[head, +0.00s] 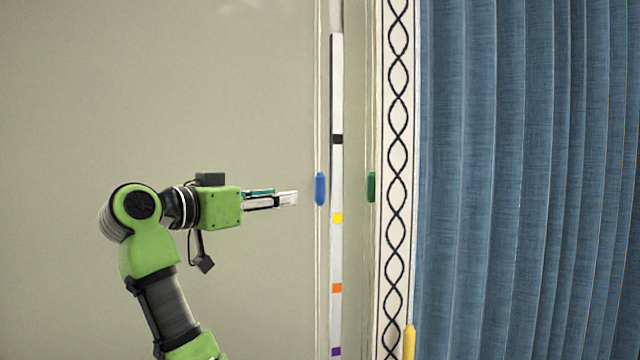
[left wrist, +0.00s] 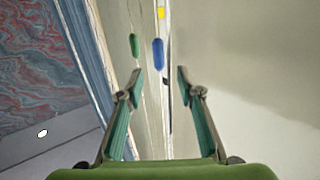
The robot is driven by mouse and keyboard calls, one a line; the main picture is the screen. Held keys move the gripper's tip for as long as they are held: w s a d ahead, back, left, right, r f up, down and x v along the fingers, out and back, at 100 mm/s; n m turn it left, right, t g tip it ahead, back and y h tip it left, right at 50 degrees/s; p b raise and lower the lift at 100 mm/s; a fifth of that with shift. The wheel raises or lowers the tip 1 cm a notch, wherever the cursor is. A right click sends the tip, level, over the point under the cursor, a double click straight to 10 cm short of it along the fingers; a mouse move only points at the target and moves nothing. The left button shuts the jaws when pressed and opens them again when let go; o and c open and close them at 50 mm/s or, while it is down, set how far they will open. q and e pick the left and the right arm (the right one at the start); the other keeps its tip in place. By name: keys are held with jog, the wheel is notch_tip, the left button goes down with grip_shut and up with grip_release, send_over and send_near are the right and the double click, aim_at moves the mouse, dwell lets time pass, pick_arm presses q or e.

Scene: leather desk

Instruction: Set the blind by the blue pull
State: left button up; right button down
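The blue pull (head: 320,189) hangs on a thin cord in front of the wall, just left of a white strip (head: 337,110) with black, yellow, orange and purple marks. Its height lies between the black and yellow marks. My left gripper (head: 296,198) points right at about the pull's height, with its tips a short way left of it. In the left wrist view the blue pull (left wrist: 158,53) shows beyond the gap between the two spread fingers (left wrist: 160,76), and nothing is held. My right gripper is not in view.
A green pull (head: 371,187) hangs right of the strip, and a yellow pull (head: 409,342) hangs lower right. A patterned band (head: 398,120) and blue blind or curtain folds (head: 520,180) fill the right side. The wall at left is bare.

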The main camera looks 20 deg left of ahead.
aim_at(317, 181)
pick_arm(q)
jog(key=r+p+x, duration=0.1)
jog(key=p+x, duration=0.1)
jog(key=x, duration=0.2)
jog(key=p+x, duration=0.3)
jog(key=x, duration=0.1)
jog(key=r+p+x, duration=0.1)
jog(key=p+x, duration=0.1)
jog(key=x, duration=0.1)
jog(key=shift+w+d+r, duration=0.3)
jog(key=shift+w+d, duration=0.05)
jog(key=shift+d, duration=0.05)
jog(key=shift+p+x, duration=0.45)
jog(key=shift+x, duration=0.35)
jog(key=shift+f, duration=0.25)
grip_shut()
